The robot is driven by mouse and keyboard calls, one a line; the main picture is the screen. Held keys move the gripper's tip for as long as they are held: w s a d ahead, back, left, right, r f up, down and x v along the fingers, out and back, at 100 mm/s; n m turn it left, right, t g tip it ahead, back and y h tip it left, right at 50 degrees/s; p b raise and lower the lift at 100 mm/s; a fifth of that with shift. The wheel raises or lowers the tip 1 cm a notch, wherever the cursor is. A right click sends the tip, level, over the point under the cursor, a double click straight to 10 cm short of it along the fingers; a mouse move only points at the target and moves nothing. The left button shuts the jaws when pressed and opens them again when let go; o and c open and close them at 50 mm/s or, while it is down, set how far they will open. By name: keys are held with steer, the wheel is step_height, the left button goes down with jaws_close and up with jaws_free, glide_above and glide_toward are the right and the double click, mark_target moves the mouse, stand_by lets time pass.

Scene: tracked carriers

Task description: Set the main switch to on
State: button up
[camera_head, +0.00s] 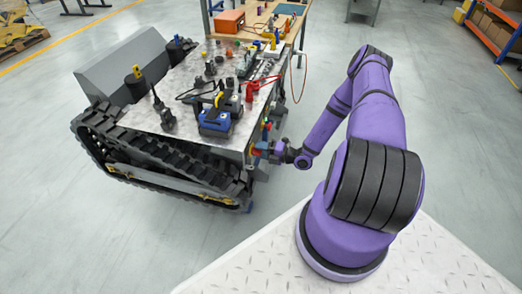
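My purple arm reaches from the right to the near right side of the tracked carrier (150,165). My gripper (266,150) is at the carrier's side, just below the edge of its metal deck. Small red and yellow parts (253,149) show at that side, close to the fingertips. The main switch cannot be made out for certain; it may be among these parts, partly hidden by my gripper. Whether the fingers are open, shut or touching anything is too small to tell.
The carrier's deck is crowded with tools and small parts, including a blue device (215,120) near its front edge. A wooden workbench (263,18) with an orange box (230,20) stands behind. The grey floor (90,240) at the front left is clear.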

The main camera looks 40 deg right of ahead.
steer(key=v, duration=1)
steer(key=shift+s+d, duration=0.25)
steer(key=shift+s, duration=0.1)
steer(key=w+a+r+n+g+y, duration=0.15)
steer(key=r+n+g, duration=0.25)
steer(key=r+n, duration=0.4)
steer(key=w+a+r+n+g, duration=0.2)
steer(key=r+n+g, duration=0.25)
steer(key=r, duration=0.55)
steer(key=w+a+r+n+g, duration=0.15)
steer(key=r+n+g, duration=0.25)
steer(key=r+n, duration=0.4)
steer(key=s+a+r+n+g+h, duration=0.1)
steer(key=s+a+r+n+h, duration=0.3)
steer(key=r, duration=0.5)
steer(key=s+a+r+n+g+h, duration=0.1)
steer(key=a+r+n+g, duration=0.1)
steer(key=a+r+n, duration=0.45)
steer(key=s+a+r+n+t+h, duration=0.2)
steer(key=s+r+n+t+h, duration=0.1)
steer(key=s+r+n, duration=0.4)
steer(key=s+a+r+n+t+h, duration=0.3)
steer(key=s+r+n+h, duration=0.1)
steer(key=s+r+n, duration=0.4)
steer(key=s+r, duration=0.2)
steer(key=s, duration=0.1)
steer(key=shift+s+r+t, duration=0.3)
steer(key=shift+r+t, duration=0.05)
